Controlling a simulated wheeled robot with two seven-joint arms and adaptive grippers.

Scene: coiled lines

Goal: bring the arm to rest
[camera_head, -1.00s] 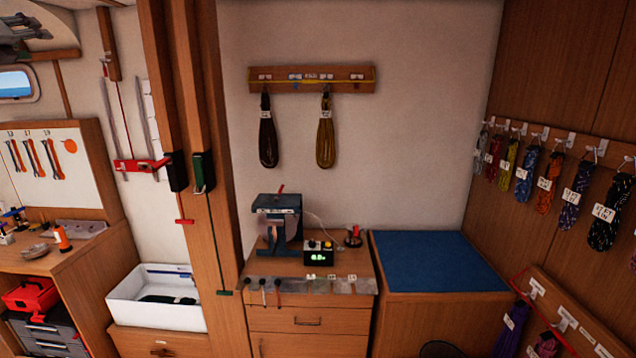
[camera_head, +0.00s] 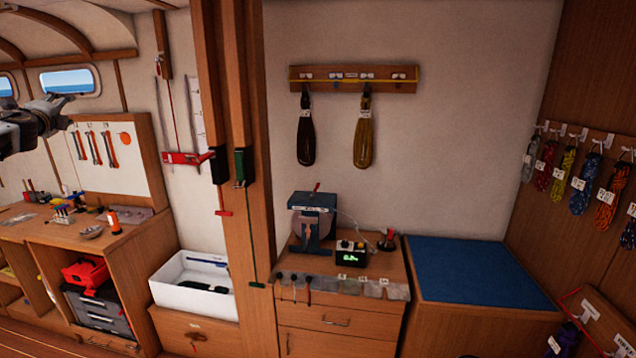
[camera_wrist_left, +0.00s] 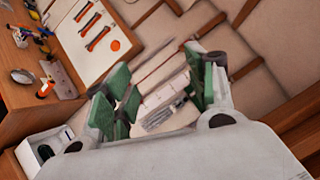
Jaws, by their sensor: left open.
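My left gripper (camera_head: 62,113) is raised at the left edge of the head view, in front of the cabin wall and near the window. In the left wrist view its green-padded fingers (camera_wrist_left: 160,92) stand apart with nothing between them. The gripper is open and empty, and it touches nothing that I can see. Most of the left arm is out of the picture. My right gripper does not show in either view.
A wooden post (camera_head: 228,130) stands right of the arm. A workbench (camera_head: 95,238) and a white bin (camera_head: 195,258) are below. Coiled lines hang on the back wall rack (camera_head: 352,80) and the right wall. A blue-topped cabinet (camera_head: 480,270) is clear.

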